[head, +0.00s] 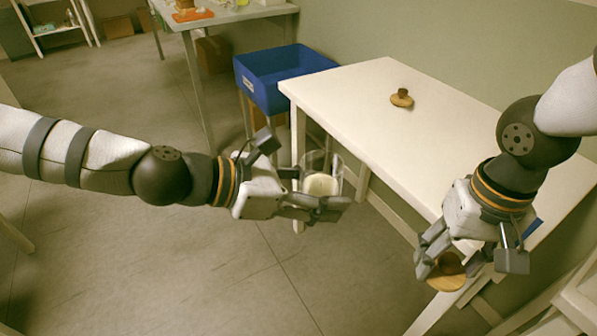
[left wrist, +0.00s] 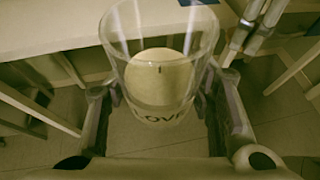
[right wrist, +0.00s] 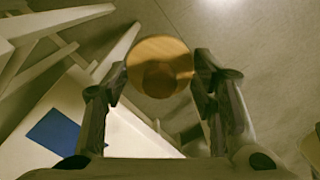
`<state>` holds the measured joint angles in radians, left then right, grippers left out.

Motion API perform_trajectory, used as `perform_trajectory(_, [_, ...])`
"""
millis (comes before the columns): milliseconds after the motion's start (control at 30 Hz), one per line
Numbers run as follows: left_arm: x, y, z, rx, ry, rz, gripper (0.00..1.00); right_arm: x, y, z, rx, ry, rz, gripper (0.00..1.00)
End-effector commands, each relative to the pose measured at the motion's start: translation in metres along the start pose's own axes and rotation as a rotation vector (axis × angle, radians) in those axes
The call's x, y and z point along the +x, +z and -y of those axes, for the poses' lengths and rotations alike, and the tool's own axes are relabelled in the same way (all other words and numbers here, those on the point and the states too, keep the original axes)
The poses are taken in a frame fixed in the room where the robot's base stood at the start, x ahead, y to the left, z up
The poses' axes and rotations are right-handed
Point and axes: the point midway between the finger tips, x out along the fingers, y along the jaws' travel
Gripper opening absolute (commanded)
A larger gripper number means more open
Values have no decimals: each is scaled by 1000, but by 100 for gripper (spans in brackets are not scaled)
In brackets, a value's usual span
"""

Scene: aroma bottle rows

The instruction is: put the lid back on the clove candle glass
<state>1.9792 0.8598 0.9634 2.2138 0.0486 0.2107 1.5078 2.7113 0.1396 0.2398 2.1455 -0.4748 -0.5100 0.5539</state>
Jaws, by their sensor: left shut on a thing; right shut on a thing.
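My left gripper (head: 318,201) is shut on a clear candle glass with pale wax (head: 320,184), held upright in the air off the table's left edge. In the left wrist view the glass (left wrist: 160,78) is open at the top, and part of its lettering reads "OVE". My right gripper (head: 447,262) is shut on a round wooden lid (head: 447,283) with a darker knob, held near the table's front corner. The lid (right wrist: 160,67) also shows between the fingers in the right wrist view. The glass and lid are well apart. A second wooden lid (head: 402,101) with a brown knob lies on the table.
The white table (head: 375,100) is mostly clear. A blue bin (head: 283,72) stands behind its left end. A blue flat item (right wrist: 55,134) lies on the table near my right gripper. A white chair or stool (head: 575,300) stands at the lower right.

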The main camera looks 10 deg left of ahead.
Motion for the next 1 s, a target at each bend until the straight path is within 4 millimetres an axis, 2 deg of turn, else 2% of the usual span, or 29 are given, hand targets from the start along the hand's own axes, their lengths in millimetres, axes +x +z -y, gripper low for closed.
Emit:
perform_trajectory(300, [0,1,0,2,-2,1,0,-2,-2,1,-1,0,-2,33])
perform_trajectory(367, [0,1,0,2,-2,1,0,-6,-6,4,-5,0,-4,33])
perform_trajectory(467, [0,1,0,1,-2,1,0,-24,-20,18,-18,0,-8,33])
perform_trajectory(600, [0,1,0,2,-1,1,0,-65,-40,51,-41,4,-12,33])
perform_trajectory(700, [0,1,0,1,-1,2,0,-95,-46,77,-57,8,-12,33])
perform_trajectory(1000, [0,1,0,1,-1,1,0,-167,-67,161,-16,16,-14,33])
